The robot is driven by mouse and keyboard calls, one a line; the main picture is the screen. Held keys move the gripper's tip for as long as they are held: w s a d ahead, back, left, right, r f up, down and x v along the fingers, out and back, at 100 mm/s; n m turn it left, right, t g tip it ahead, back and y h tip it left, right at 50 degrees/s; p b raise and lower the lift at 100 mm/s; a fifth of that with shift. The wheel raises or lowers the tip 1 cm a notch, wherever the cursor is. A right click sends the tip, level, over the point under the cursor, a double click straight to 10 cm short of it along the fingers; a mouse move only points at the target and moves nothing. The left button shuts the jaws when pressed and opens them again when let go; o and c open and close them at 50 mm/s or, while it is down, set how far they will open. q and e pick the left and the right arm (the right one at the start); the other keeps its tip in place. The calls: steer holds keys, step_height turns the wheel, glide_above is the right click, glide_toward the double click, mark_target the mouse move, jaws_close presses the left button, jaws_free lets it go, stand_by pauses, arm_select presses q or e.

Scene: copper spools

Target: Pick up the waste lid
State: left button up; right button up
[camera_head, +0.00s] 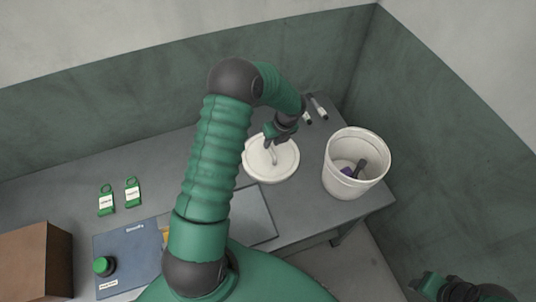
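The round white waste lid (285,168) lies on the grey table, with a light handle (274,157) standing up from its middle. My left gripper (271,145) is over the far part of the lid, pointing down, with its fingertips at the top of the handle. The gripper is small and dark here, so I cannot tell whether it is open, touching the handle or shut on it. My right gripper (430,285) is at the bottom right, away from the table; its finger state is unclear.
A white bucket (344,187), open at the top, stands right of the lid with dark and purple items inside. Dark tools (318,107) lie behind. Two green tags (106,201), a blue panel with a green button (103,266) and a brown box (36,262) are at left. Walls close off the back and right.

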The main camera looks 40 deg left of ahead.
mark_target(272, 150)
arm_select(q)
steer(key=shift+s+d+f, duration=0.2)
steer(key=shift+d+f, duration=0.3)
steer(key=shift+f, duration=0.15)
steer(key=shift+s+d+f, duration=0.2)
steer(key=shift+d+f, duration=0.25)
steer(key=shift+f, duration=0.15)
steer(key=shift+w+a+f, duration=0.1)
steer(key=shift+a+f, duration=1.1)
steer(key=shift+a, duration=0.2)
steer(key=shift+c, duration=2.6)
steer(key=shift+d+r, duration=0.1)
steer(key=shift+d, duration=0.25)
jaws_close()
steer(key=shift+d+r, duration=0.15)
steer(key=shift+d, duration=0.2)
arm_select(e)
steer(key=shift+s+d, duration=0.15)
steer(key=shift+d, duration=1.15)
